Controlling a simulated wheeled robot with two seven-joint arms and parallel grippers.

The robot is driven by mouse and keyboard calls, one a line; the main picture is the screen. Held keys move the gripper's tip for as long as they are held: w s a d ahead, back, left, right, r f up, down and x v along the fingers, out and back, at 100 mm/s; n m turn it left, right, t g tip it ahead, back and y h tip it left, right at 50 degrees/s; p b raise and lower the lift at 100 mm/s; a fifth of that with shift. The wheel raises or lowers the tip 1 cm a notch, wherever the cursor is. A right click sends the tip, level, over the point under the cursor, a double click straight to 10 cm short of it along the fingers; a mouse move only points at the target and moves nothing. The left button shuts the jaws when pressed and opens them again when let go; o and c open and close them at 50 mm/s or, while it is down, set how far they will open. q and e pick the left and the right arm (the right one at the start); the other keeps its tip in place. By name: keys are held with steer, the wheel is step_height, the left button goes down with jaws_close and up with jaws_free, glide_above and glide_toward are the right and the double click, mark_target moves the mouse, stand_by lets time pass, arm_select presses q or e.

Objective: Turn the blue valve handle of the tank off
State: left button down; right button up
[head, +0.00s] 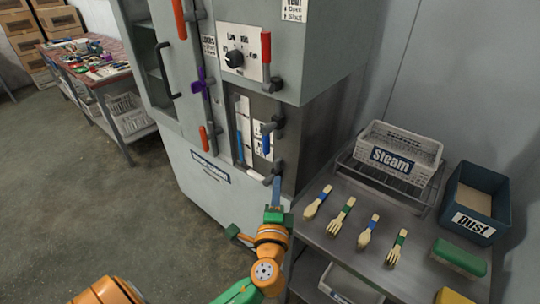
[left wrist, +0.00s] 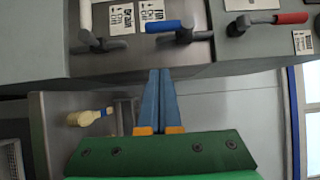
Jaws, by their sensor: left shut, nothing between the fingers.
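The blue valve handle (head: 266,143) is on the right part of the grey machine's front, hanging down from its dark pivot beside a white label. In the left wrist view the blue handle (left wrist: 164,26) lies across the top, beyond my fingertips. My left gripper (head: 277,182) is shut and empty, below the blue handle and close to the white-tipped handle (head: 268,180). In the left wrist view my blue fingers (left wrist: 160,72) are together, with a gap to the blue handle. My right gripper is not in view.
A red handle (head: 266,47) and a dark knob (head: 234,59) are above. A steel side table (head: 336,245) at right holds wooden utensils, a Steam basket (head: 427,151) and a Dust bin (head: 486,182). A cluttered workbench (head: 107,76) stands far left. Open floor lies left of the machine.

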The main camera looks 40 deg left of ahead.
mark_target(267, 141)
arm_select(q)
steer(key=s+a+p+x, duration=0.1)
steer(key=a+p+x, duration=0.1)
steer(key=x, duration=0.9)
steer(key=shift+a, duration=0.35)
